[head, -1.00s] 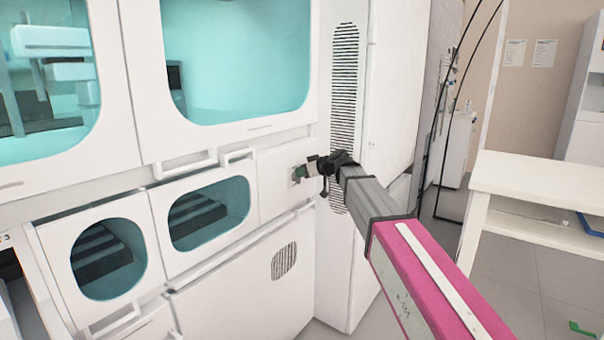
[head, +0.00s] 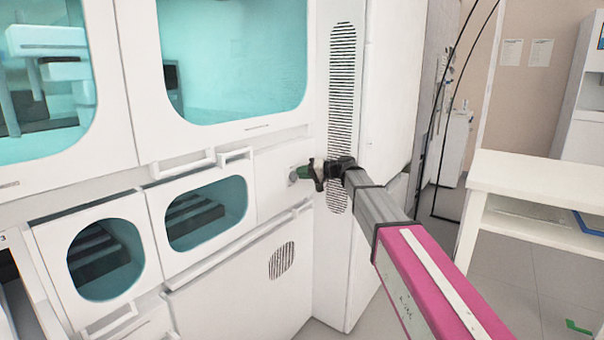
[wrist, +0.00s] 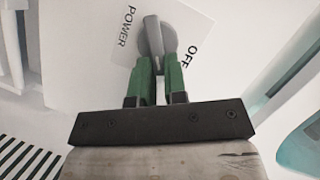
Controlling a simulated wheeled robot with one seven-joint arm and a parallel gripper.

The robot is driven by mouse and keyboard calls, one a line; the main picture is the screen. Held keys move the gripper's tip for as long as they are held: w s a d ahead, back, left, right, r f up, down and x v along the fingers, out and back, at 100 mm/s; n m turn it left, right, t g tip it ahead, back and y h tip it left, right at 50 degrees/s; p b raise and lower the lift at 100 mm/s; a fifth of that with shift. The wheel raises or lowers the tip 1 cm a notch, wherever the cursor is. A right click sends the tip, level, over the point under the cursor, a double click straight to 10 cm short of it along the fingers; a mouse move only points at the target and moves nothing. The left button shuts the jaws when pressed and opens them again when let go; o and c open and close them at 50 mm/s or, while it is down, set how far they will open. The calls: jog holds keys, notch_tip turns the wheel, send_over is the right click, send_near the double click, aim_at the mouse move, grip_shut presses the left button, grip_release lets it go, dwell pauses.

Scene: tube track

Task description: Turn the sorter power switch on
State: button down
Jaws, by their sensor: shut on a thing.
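The sorter power switch is a grey knob with a raised lever (wrist: 153,38) on a round base in the wrist view. It sits on a white plate (wrist: 100,55) printed POWER on one side and OFF on the other. The print looks tilted in this view. My gripper (wrist: 157,68) has green fingers, one at each side of the lever, and is shut on it. In the head view my gripper (head: 305,172) reaches the white machine panel at the switch (head: 293,176), which is small and partly hidden by the fingers.
The white machine (head: 285,215) has teal windows, with handles (head: 183,163) left of the switch. A vented column (head: 343,95) stands close behind my gripper.

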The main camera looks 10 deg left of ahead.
jog(key=shift+w+d+f+m+g+y, duration=0.15)
jog(key=shift+f+m+y, duration=0.2)
jog(key=shift+m, duration=0.55)
jog(key=shift+a+f+m+g+y, duration=0.15)
jog(key=shift+m+y, duration=0.3)
jog(key=shift+m, duration=0.45)
jog(key=shift+w+d+f+m+g+y, duration=0.1)
jog(key=shift+f+m+y, duration=0.25)
jog(key=shift+m, duration=0.55)
jog(key=c, duration=1.2)
grip_release()
jog(key=shift+o, duration=0.2)
jog(key=shift+d, duration=0.1)
jog(key=d, duration=1)
jog(key=shift+d, duration=0.3)
